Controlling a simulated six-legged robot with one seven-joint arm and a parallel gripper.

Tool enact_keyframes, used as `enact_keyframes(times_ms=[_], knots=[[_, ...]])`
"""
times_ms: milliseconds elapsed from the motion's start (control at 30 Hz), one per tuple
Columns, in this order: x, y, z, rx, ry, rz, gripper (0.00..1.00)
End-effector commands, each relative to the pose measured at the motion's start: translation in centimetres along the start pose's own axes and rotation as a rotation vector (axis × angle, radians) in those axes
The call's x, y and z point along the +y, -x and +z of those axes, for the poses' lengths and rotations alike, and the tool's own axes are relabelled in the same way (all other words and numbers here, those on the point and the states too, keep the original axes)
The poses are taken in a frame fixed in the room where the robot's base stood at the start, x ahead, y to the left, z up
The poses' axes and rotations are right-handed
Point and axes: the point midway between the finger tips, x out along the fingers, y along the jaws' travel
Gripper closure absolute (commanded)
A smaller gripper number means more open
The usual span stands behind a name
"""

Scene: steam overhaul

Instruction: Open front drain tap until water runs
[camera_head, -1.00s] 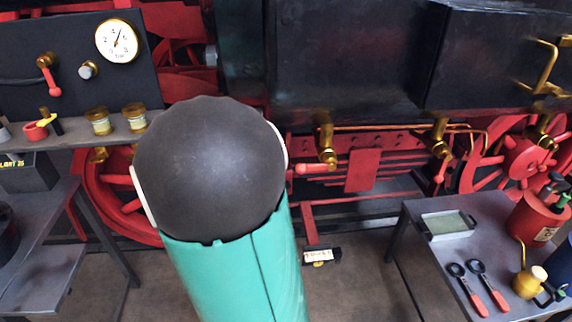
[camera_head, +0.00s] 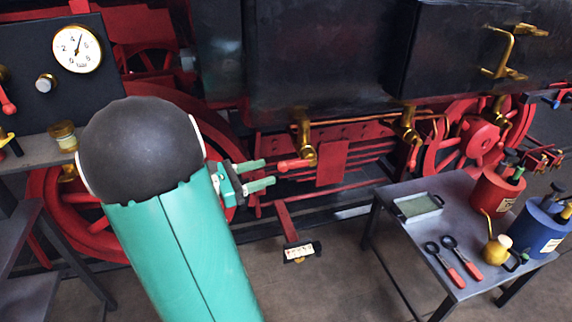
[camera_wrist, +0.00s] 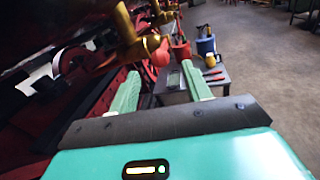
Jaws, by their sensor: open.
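Brass drain taps hang in a row below the black cylinder block in the head view. The left tap (camera_head: 305,138) has a red handle (camera_head: 296,163) lying level and pointing left. The middle tap (camera_head: 408,124) has its red handle (camera_head: 414,155) hanging down. Another brass tap (camera_head: 499,108) is farther right. I cannot tell which is called front. My gripper (camera_head: 269,173) is open and empty, its green fingers just left of the left tap's handle. In the wrist view, a brass tap (camera_wrist: 128,32) with a red-ended handle shows beyond my gripper (camera_wrist: 160,68). No running water shows.
A grey table (camera_head: 400,235) at right holds a tray (camera_head: 417,207), red-handled tools (camera_head: 455,262), a brass oil can (camera_head: 497,250), a red can (camera_head: 493,190) and a blue can (camera_head: 543,225). A small label plate (camera_head: 302,251) sits low under the left tap. Red wheels stand behind.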

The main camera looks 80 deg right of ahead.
Motion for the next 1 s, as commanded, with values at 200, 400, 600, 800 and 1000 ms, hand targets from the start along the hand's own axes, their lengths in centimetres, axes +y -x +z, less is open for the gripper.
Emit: enact_keyframes(times_ms=[200,400,600,800,1000], knots=[[0.0,-4.4,0.0,0.0,-0.001,-0.004,0.51],[0.1,-7.1,0.0,0.0,-0.002,-0.001,0.51],[0.2,-7.8,0.0,0.001,-0.002,0.002,0.51],[0.3,-7.8,0.0,0.001,-0.002,0.002,0.51],[0.2,-7.8,0.0,0.001,-0.002,0.002,0.91]])
